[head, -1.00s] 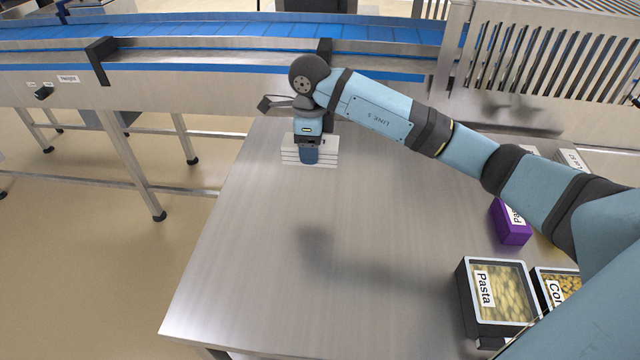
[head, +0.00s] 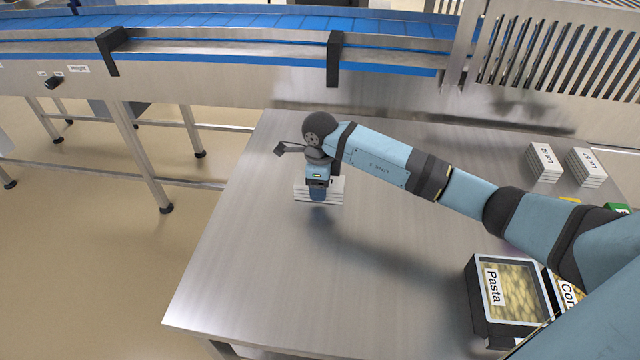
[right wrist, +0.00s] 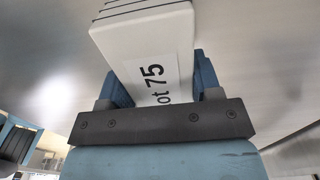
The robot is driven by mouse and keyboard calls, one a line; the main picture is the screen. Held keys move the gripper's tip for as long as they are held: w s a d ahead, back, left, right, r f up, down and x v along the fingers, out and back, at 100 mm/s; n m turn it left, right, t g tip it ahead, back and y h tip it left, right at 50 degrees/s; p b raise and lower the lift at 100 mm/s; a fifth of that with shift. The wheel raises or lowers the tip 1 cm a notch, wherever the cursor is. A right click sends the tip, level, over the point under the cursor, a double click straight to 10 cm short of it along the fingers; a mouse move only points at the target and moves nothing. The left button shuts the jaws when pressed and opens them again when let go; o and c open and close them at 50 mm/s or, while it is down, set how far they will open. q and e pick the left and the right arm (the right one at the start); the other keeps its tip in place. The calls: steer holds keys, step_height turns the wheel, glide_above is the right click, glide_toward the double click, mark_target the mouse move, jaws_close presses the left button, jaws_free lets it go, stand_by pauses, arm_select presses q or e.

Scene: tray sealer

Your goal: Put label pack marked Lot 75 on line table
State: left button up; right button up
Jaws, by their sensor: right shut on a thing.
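The label pack marked Lot 75 is a white stack whose printed end reads "ot 75" in the right wrist view (right wrist: 150,55); it also shows in the head view (head: 332,193). My right gripper (head: 317,194) is shut on the pack, with its blue fingers on either side of it in the right wrist view (right wrist: 160,90). The pack is over the left part of the steel line table (head: 260,270). I cannot tell whether it touches the top. My left gripper is not in view.
Two more white label packs, one (head: 543,163) marked Lot 62 and another (head: 586,168) marked Lot 52, lie at the table's back right. A Pasta tray (head: 478,310) and a corn tray (head: 570,290) stand at the front right. A blue conveyor (head: 230,30) runs behind. The table's middle is clear.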

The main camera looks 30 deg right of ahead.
steer(key=o, duration=1.1)
steer(key=shift+f, duration=0.1)
steer(key=shift+c, duration=0.2)
step_height(320, 180, up, 12)
steer(key=p, duration=0.1)
steer(key=shift+r, duration=0.2)
steer(key=shift+s+f, duration=0.1)
